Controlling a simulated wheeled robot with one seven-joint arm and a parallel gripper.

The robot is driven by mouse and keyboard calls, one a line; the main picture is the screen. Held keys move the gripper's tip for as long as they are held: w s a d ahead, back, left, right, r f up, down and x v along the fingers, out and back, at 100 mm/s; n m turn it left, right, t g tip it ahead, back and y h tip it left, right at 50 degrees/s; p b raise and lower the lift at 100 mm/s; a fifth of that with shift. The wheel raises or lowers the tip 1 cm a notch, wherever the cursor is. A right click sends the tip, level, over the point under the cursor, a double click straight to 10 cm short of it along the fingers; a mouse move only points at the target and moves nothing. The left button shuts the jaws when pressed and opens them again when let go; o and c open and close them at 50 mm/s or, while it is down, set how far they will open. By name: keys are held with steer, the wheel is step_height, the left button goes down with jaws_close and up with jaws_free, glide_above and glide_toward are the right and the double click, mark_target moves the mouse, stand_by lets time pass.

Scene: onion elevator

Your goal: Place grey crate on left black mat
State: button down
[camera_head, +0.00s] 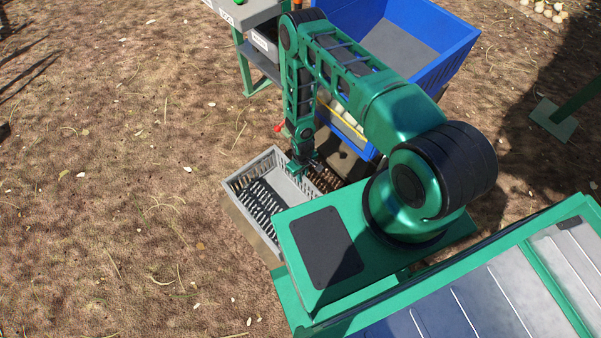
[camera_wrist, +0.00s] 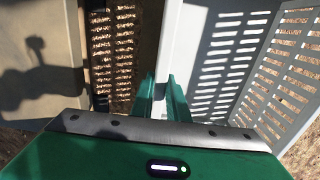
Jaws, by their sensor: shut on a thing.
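The grey crate (camera_head: 272,163) has slotted walls and looks empty, with striped light and shadow inside. In the head view it is left of the green deck that carries my arm. My gripper (camera_head: 300,165) points down at its right side. In the wrist view my gripper (camera_wrist: 163,98) is shut on the crate's pale wall (camera_wrist: 172,45), with a slotted crate wall (camera_wrist: 285,75) to the right. I cannot tell whether the crate is resting or lifted. A dark pad (camera_head: 325,247) lies on the green deck; I cannot tell if it is a task mat.
A large blue bin (camera_head: 440,55) stands behind my arm. A grey-topped table with green legs (camera_head: 243,62) is at the top. Brown slats (camera_wrist: 112,50) and a beige panel (camera_wrist: 38,55) show left of my gripper in the wrist view. Open dirt ground (camera_head: 110,180) fills the left.

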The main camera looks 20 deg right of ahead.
steer(key=shift+f, duration=0.35)
steer(key=c, duration=1.7)
jaws_free()
step_height(320, 180, up, 12)
steer(key=shift+r, duration=0.1)
